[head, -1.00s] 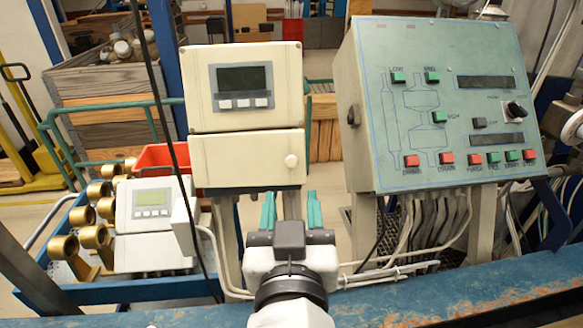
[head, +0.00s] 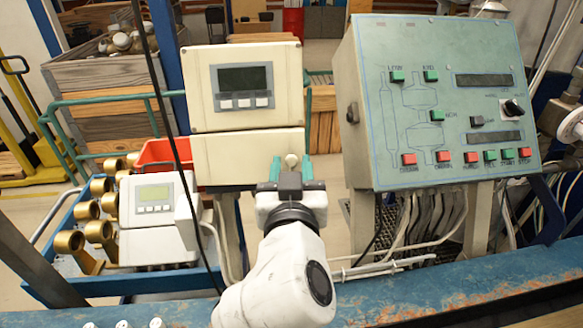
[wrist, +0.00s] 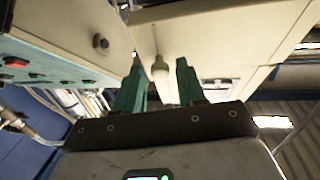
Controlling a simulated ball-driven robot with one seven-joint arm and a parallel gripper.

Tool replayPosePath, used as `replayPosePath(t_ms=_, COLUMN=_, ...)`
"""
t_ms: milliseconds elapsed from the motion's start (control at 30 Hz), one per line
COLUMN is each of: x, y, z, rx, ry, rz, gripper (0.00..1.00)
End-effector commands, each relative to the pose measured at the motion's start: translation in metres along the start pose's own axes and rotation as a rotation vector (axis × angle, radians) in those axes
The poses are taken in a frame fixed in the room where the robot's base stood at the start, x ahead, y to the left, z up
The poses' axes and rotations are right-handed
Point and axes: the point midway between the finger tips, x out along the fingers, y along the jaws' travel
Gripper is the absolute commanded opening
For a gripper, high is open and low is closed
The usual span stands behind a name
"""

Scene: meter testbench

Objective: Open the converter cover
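The converter is a cream box with a dark display (head: 244,88) in its upper part. Its cover (head: 235,160) is the plain lower panel, which looks closed. A small round knob (head: 291,160) sits at the cover's right side; it also shows in the wrist view (wrist: 160,68). My gripper (head: 291,167) is in front of the cover's right end. Its two green fingers are apart, one on each side of the knob in the picture. In the wrist view my gripper (wrist: 159,80) is open, with the knob between and slightly beyond the fingertips. I see no contact with the knob.
A green control panel (head: 440,100) with buttons stands close on the right. A second converter (head: 155,215) and brass fittings (head: 85,210) lie in a blue tray at left. A blue beam (head: 430,301) runs across the front.

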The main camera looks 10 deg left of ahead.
Motion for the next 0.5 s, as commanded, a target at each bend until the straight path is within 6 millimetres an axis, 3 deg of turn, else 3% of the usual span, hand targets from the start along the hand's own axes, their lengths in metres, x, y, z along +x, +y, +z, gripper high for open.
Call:
replayPosePath(t_ms=400, x=-0.0003, y=0.0000, z=0.0002, rx=0.000, ry=0.000, rz=0.000, gripper=0.00)
replayPosePath(t_ms=500, x=-0.0003, y=0.0000, z=0.0002, rx=0.000, ry=0.000, rz=0.000, gripper=0.00)
